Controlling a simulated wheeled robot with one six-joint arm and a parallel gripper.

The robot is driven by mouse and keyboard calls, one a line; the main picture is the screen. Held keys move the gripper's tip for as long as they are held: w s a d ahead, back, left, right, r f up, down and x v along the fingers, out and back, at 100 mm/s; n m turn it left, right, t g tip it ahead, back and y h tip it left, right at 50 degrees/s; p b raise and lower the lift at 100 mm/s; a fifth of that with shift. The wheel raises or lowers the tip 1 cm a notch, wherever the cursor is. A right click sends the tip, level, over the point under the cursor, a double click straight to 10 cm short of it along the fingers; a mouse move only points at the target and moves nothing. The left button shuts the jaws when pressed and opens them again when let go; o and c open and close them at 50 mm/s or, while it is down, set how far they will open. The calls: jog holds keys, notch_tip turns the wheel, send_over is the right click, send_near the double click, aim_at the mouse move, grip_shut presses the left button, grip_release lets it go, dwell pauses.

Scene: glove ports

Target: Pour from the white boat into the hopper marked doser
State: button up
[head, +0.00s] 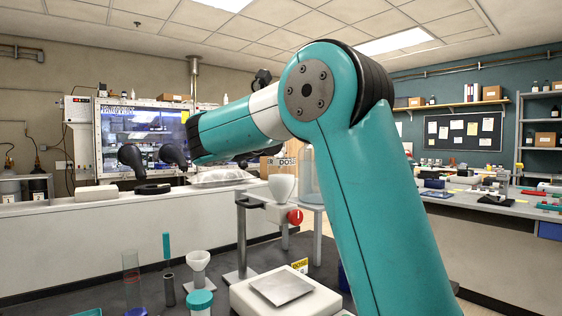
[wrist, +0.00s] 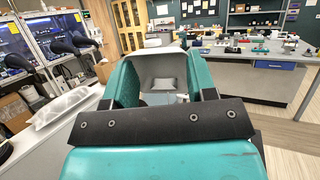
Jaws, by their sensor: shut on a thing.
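The white boat (wrist: 161,62) is between the teal fingers of my gripper (wrist: 163,72) in the wrist view, its hollow facing the camera. A small grey patch shows inside it; I cannot tell if it is the contents. My gripper is shut on the boat. In the head view my arm hides the boat and most of the gripper. A white cup-shaped hopper (head: 281,187) stands on a bench stand with a red knob (head: 295,217). A sign reading "DOSE" (head: 287,161) shows just above it, partly cut off by my arm. The hopper cannot be made out in the wrist view.
A clear cylinder (head: 308,180) stands right of the hopper. A balance with a metal plate (head: 282,289) is in front, beside a yellow sign (head: 300,265). A white funnel (head: 198,261), a teal-lidded jar (head: 201,300) and a tall tube (head: 131,280) stand front left. A glovebox (head: 140,140) is behind.

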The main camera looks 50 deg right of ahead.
jog(key=shift+a+f+n+t+h+b, duration=0.15)
jog(key=shift+n+t+h+b, duration=0.2)
jog(key=shift+h+b, duration=0.65)
jog(key=shift+a+f+n+t+h+b, duration=0.2)
jog(key=shift+t+h+b, duration=0.25)
jog(key=shift+b, duration=1.1)
jog(key=shift+d+r, duration=0.1)
dwell(2.9)
